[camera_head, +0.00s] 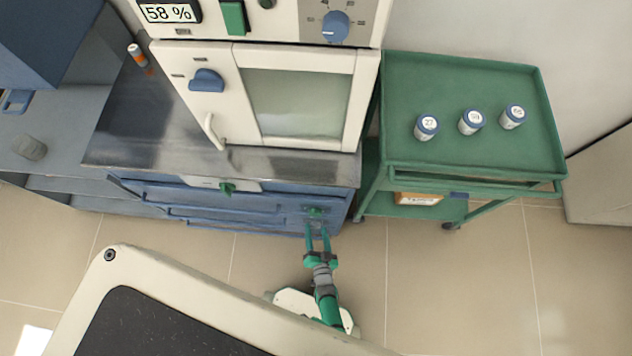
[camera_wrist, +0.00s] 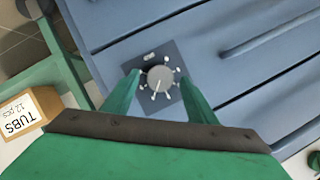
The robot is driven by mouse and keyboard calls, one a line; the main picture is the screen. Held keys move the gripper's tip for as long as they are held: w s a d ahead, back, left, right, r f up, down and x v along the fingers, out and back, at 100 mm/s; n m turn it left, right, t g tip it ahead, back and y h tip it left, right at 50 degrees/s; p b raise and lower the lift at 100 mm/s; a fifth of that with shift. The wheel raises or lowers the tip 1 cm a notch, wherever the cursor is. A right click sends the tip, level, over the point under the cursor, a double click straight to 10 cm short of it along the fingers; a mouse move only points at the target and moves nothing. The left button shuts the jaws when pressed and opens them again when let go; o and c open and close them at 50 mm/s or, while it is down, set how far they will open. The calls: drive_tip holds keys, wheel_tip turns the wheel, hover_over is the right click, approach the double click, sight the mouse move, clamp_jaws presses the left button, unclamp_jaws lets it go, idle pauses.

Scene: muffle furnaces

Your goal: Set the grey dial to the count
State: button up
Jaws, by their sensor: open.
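The grey dial (camera_wrist: 160,77) sits on a dark square plate (camera_wrist: 143,63) on a blue panel in the wrist view. White marks ring it, too small to read. Its pale pointer line points down in that view. My gripper (camera_wrist: 160,80) is open, with one green finger on each side of the dial; I cannot tell whether they touch it. In the head view my gripper (camera_head: 318,234) is at the right end of the blue drawer front, below the furnace (camera_head: 302,102).
An orange-and-white tub (camera_head: 137,55) and a grey tub (camera_head: 30,147) stand left. A TUBS box (camera_wrist: 20,112) is beside my gripper.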

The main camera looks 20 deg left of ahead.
drive_tip(key=v, duration=1)
drive_tip(key=shift+f, duration=0.1)
drive_tip(key=s+d+r+t+h, duration=0.1)
drive_tip(key=s+d+r+h, duration=0.1)
drive_tip(key=r, duration=2)
drive_tip(key=s+d+r+n+t+h, duration=0.1)
drive_tip(key=s+d+r+t+h, duration=0.1)
drive_tip(key=r, duration=2.1)
drive_tip(key=d+h, duration=0.1)
drive_tip(key=h, duration=0.1)
drive_tip(key=shift+s+r+h, duration=0.25)
drive_tip(key=shift+s+h, duration=0.05)
drive_tip(key=shift+h, duration=0.1)
